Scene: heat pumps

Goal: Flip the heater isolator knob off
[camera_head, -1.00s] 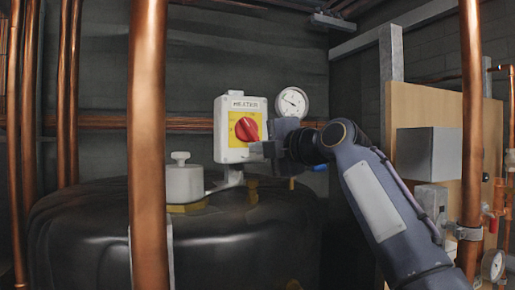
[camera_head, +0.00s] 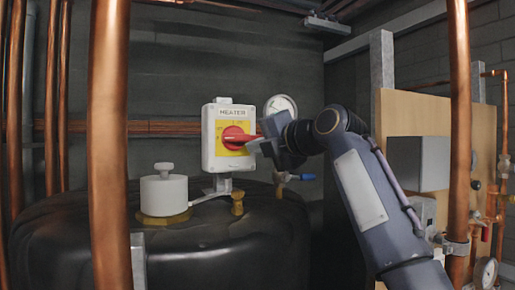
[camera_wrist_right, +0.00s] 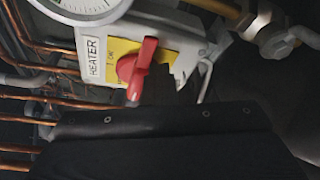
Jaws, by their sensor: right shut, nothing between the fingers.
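The heater isolator (camera_head: 210,152) is a white box labelled HEATER with a yellow plate, mounted above the dark tank. Its round red knob (camera_head: 233,136) has a handle that lies about level and points right in the head view. In the right wrist view the red knob (camera_wrist_right: 137,68) shows close up, its handle slanting across the yellow plate. My right gripper (camera_head: 256,147) is shut and empty at the knob's right side, just below the handle's end. I cannot tell whether it touches the handle. My left gripper is not in view.
A round gauge (camera_head: 281,105) sits behind my right gripper. A thick copper pipe (camera_head: 108,150) stands in front on the left, another (camera_head: 459,120) on the right. A white cylinder (camera_head: 164,194) and brass fittings top the black tank (camera_head: 200,250). A blue-handled valve (camera_head: 306,177) is below the gripper.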

